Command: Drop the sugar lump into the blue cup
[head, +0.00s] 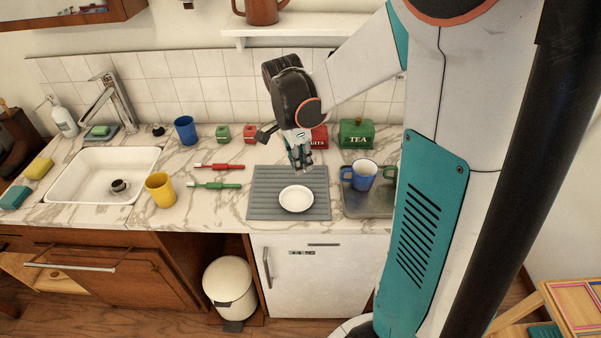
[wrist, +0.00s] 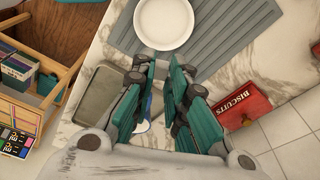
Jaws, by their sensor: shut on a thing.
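My gripper (head: 300,158) is over the back of the grey ribbed mat, above and behind the white saucer (head: 296,198). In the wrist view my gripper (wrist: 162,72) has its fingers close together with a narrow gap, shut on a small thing. A blue cup with a handle and pale inside (head: 364,173) stands upright on the metal tray (head: 369,208), right of my gripper. A bit of blue and white shows between the fingers in the wrist view, probably this cup.
Behind are the TEA box (head: 356,134) and the red biscuit box (wrist: 242,104). The ribbed mat (head: 262,208) is otherwise clear.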

